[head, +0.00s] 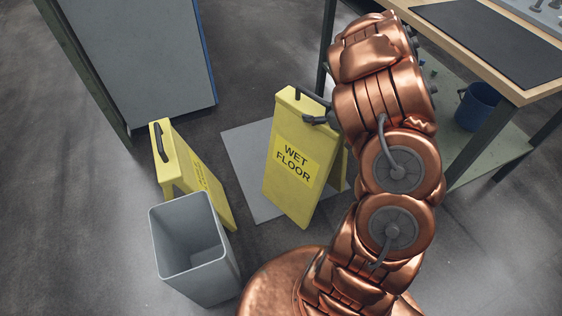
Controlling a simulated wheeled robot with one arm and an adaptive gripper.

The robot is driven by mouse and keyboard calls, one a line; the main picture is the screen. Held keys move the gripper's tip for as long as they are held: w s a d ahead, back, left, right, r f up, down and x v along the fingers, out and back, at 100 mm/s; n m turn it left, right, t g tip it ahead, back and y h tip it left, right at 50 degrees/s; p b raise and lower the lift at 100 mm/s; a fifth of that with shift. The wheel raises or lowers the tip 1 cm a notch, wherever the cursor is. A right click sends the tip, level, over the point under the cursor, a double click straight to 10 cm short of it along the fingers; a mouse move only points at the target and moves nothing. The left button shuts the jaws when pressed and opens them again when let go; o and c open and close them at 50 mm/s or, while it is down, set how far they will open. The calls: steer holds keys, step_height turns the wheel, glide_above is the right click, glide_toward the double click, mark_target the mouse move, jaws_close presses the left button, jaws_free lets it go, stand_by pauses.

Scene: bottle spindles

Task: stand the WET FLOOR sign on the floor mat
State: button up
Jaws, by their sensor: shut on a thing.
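The yellow WET FLOOR sign (291,165) is upright in the middle of the head view, in front of the grey floor mat (243,158). Its lower end overlaps the mat in the picture. I cannot tell whether its feet touch the mat or hang just above it. My gripper (311,107) is shut on the sign at its top, where dark fingers show. My copper arm hides the right side of the sign and part of the mat.
A second yellow sign (178,160) with a black handle stands left of the mat, behind a grey bin (213,270). A grey cabinet (145,55) is at the back left. A workbench (475,70) with a blue bucket (478,107) below stands at right.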

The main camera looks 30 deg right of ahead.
steer(key=shift+w+d+f, duration=0.15)
steer(key=shift+w, duration=0.1)
steer(key=w+d+f+b, duration=0.2)
steer(key=w, duration=0.5)
steer(key=w+d+f+b, duration=0.2)
steer(key=w+d+f, duration=0.1)
steer(key=w, duration=0.4)
steer(key=shift+w, duration=0.25)
steer(key=o, duration=1.8)
steer(key=shift+s, duration=0.1)
